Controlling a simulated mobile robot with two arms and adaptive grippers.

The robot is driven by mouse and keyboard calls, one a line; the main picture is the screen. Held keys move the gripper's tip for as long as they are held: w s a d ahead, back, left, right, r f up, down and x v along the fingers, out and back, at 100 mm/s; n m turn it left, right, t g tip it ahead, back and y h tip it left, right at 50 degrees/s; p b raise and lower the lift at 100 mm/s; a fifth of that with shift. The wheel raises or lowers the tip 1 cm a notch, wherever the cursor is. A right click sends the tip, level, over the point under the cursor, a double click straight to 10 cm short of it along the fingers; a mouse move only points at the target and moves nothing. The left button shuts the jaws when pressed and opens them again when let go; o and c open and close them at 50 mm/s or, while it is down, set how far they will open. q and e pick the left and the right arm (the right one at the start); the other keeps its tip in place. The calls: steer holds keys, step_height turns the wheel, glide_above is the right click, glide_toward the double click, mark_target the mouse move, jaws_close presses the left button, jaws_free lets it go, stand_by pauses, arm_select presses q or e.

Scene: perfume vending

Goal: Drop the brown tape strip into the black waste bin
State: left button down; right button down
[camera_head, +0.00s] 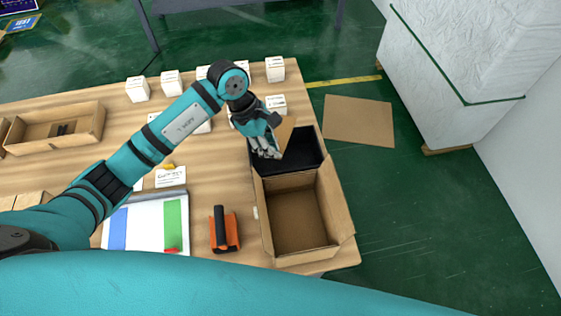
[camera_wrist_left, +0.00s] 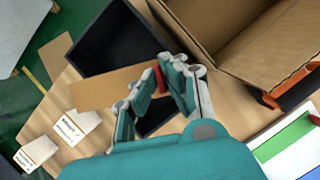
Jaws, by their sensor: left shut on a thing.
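The brown tape strip (camera_head: 286,131) is held by my left gripper (camera_head: 268,150). In the left wrist view, the flat tan strip (camera_wrist_left: 105,88) sticks out to the left from between the fingers of the left gripper (camera_wrist_left: 152,85). The black waste bin (camera_head: 308,152) stands at the table's right end, behind an open cardboard box. In the head view, the gripper and strip overlap the bin's opening. The wrist view shows the strip across the black bin (camera_wrist_left: 118,35); its height above the bin is hard to tell. My right gripper is not in view.
The open cardboard box (camera_head: 298,217) is directly in front of the bin. An orange tape dispenser (camera_head: 224,232) lies left of it. White boxes stand along the table's back, and a tan sheet (camera_head: 358,121) lies on the floor to the right.

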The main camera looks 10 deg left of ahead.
arm_select(q)
step_height(320, 180, down, 2)
steer(key=shift+f+b, duration=0.2)
steer(key=shift+b, duration=0.15)
steer(key=c, duration=1.4)
jaws_free()
steer(key=v, duration=1.2)
steer(key=shift+r, duration=0.1)
